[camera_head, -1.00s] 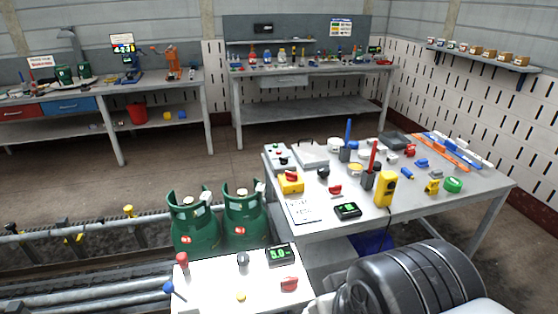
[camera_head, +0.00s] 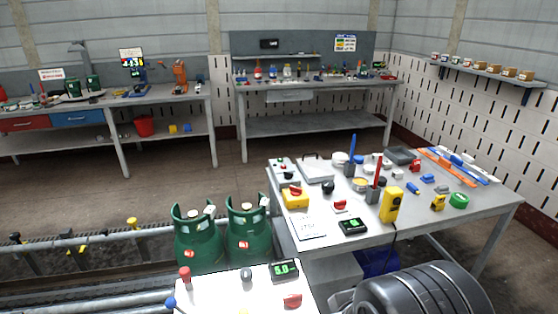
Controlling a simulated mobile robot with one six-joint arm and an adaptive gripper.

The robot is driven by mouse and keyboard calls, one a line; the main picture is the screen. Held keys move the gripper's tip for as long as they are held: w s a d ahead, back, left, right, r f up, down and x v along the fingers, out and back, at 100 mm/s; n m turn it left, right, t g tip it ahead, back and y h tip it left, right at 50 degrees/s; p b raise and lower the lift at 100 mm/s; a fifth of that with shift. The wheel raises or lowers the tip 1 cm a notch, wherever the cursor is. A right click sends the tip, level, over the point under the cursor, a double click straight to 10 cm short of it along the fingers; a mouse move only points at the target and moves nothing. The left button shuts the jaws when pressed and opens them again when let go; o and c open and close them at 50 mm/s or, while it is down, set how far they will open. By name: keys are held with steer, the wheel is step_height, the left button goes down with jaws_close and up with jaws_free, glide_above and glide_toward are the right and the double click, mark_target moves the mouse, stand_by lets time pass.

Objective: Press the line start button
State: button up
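A small grey control box (camera_head: 285,175) with several small buttons sits at the left back edge of the grey worktable (camera_head: 410,225). A yellow box (camera_head: 296,199) with a red control on top sits just in front of it. Labels are too small to read, so I cannot tell which control is the line start button. A white panel (camera_head: 225,296) at the bottom holds a red knob (camera_head: 185,277), a dark knob (camera_head: 246,274), a red control (camera_head: 292,300) and a display (camera_head: 285,271). My gripper is not in view.
Two green gas cylinders (camera_head: 197,240) (camera_head: 247,228) stand behind the white panel, by the conveyor rails (camera_head: 80,242) at left. Tools and small parts crowd the worktable. A large dark ribbed body fills the bottom right. Open floor lies before the back benches.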

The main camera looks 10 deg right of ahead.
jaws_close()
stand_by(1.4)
